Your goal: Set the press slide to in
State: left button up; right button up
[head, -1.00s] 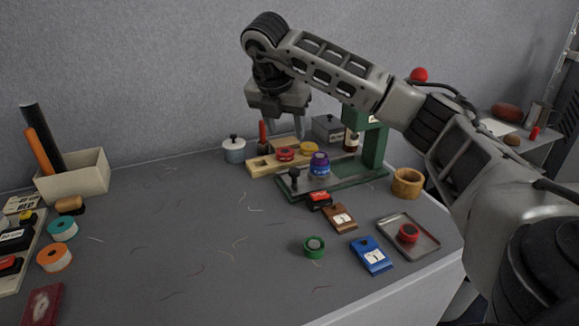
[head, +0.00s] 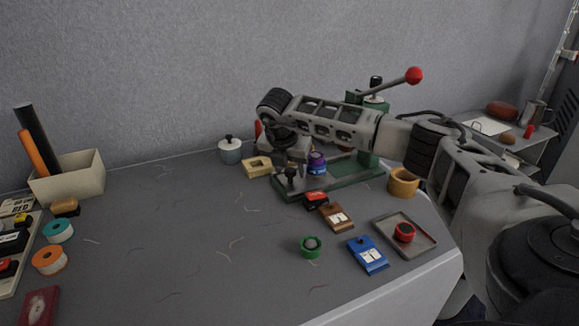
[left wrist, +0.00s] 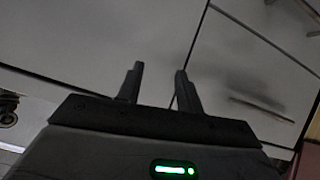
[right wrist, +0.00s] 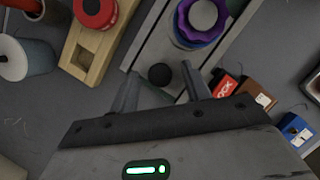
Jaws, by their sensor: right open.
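The green press (head: 371,150) stands at the back right of the table, its red-ball lever (head: 413,75) up to the right. Its slide has a black knob (head: 291,172) at the front left end of the base. A purple ribbed part (head: 317,160) sits on the slide, left of the press column. In the right wrist view my right gripper (right wrist: 159,73) is open, its fingers on either side of the knob (right wrist: 160,77); I cannot tell any contact. My arm partly hides the press in the head view. My left gripper (left wrist: 159,72) is open and empty, facing grey panels.
A wooden block (head: 256,167) and a grey lidded pot (head: 230,150) stand left of the press. A red block (head: 316,200), brown tag (head: 336,217), blue tag (head: 368,255) and metal tray (head: 428,243) lie in front. The table's middle left is mostly clear.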

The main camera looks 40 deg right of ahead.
aim_at(315, 158)
grip_shut()
jog(key=d, duration=0.2)
jog(key=s+d, duration=0.1)
jog(key=d, duration=0.1)
jog(key=s+d, duration=0.1)
jog(key=d, duration=0.1)
jog(key=shift+d+b, duration=0.35)
jog(key=shift+b, duration=0.05)
grip_release()
jog(key=v, duration=1.6)
jog(key=shift+s, duration=0.1)
